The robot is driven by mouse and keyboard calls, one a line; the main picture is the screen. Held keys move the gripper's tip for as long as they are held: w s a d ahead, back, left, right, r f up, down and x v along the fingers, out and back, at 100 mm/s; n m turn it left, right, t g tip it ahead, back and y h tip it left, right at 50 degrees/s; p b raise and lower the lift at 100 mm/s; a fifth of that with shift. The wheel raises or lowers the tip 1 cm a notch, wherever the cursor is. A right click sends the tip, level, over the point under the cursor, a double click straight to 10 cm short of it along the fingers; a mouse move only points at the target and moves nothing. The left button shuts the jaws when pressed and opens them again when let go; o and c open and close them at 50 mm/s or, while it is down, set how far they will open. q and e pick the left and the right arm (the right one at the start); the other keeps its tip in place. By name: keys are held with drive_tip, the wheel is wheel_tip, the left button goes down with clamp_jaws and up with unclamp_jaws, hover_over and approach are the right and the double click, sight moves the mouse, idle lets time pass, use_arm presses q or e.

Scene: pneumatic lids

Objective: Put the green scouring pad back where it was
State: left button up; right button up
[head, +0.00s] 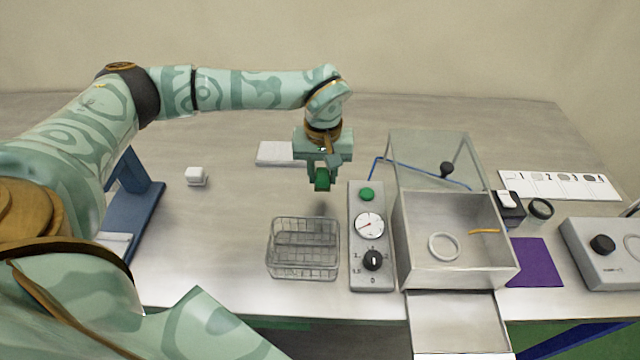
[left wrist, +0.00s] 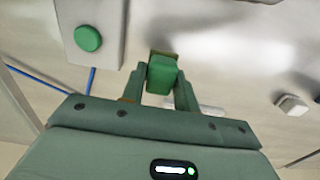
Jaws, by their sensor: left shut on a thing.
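The green scouring pad (head: 322,179) is held between the fingers of my left gripper (head: 322,172), above the table and behind the wire basket. In the left wrist view the pad (left wrist: 163,74) shows as a green block between the two fingertips (left wrist: 162,84). The left gripper is shut on it. A wire basket (head: 303,262) stands on the table in front of and below the gripper. A white flat block (head: 275,153) lies on the table behind the gripper, to its left. My right gripper is not in view.
A control panel (head: 371,268) with a green button, gauge and knob stands right of the basket. A clear-lidded box (head: 455,272) holding a white ring stands further right. A small white block (head: 196,176) lies left. The table between it and the basket is clear.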

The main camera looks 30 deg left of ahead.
sight(319, 184)
use_arm(q)
drive_tip(key=shift+a+f, duration=0.2)
drive_tip(key=shift+f, duration=0.05)
drive_tip(key=f, duration=0.2)
drive_tip(key=f+b, duration=0.1)
drive_tip(key=shift+a+f, duration=0.3)
drive_tip(key=shift+f, duration=0.1)
drive_tip(key=shift+r, duration=0.1)
drive_tip(key=o, duration=0.9)
drive_tip(key=shift+o, duration=0.2)
